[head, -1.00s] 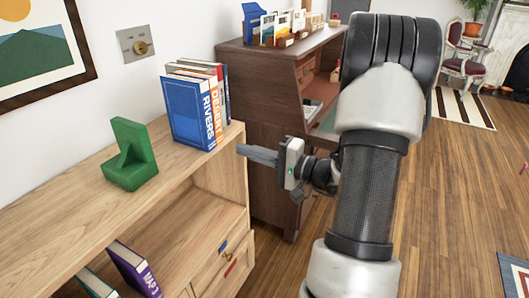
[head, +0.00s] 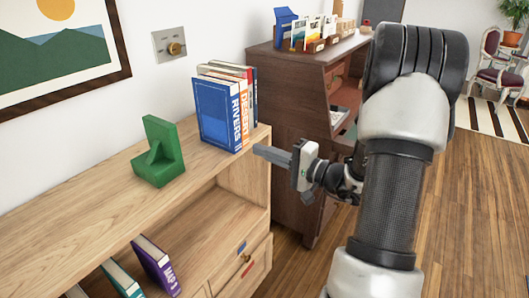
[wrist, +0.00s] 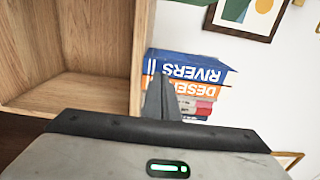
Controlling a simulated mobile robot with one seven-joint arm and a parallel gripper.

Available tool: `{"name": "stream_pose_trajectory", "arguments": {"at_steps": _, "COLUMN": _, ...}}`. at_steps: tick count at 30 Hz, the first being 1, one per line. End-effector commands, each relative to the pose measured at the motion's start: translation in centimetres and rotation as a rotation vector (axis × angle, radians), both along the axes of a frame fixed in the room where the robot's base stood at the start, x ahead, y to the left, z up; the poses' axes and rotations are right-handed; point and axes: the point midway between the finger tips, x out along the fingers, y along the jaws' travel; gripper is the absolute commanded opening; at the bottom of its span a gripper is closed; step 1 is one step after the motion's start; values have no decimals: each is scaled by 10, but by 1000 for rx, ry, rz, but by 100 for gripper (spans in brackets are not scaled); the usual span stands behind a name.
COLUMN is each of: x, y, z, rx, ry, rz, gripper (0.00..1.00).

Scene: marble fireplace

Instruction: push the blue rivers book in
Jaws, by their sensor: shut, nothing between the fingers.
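The blue rivers book (head: 216,112) stands upright on top of the wooden shelf, at the left end of a row of books near the shelf's right end. Its spine faces the front edge. It also shows in the wrist view (wrist: 190,67), upside down, with the orange "DESERT" book (wrist: 192,88) beside it. My gripper (head: 257,150) is shut and empty. In the head view its fingertips point left, in front of the shelf's edge and just below and right of the spines. In the wrist view my fingers (wrist: 160,98) overlap part of the spines; contact cannot be told.
A green bookend (head: 158,155) stands on the shelf top (head: 110,185), left of the books with a gap between. Books lean in the lower compartment. A dark wooden desk (head: 290,110) with cards on top stands behind to the right.

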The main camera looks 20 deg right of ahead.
Motion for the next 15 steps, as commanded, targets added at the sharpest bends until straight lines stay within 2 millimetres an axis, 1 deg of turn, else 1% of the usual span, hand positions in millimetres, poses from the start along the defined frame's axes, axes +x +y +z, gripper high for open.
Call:
{"name": "stream_pose_trajectory", "arguments": {"at_steps": 10, "x": 19, "y": 13, "z": -2, "rx": -1, "ry": -1, "rz": 2, "gripper": 0}}
{"name": "stream_pose_trajectory", "arguments": {"at_steps": 15, "x": 23, "y": 15, "z": 0, "rx": 1, "ry": -1, "rz": 0, "gripper": 0}}
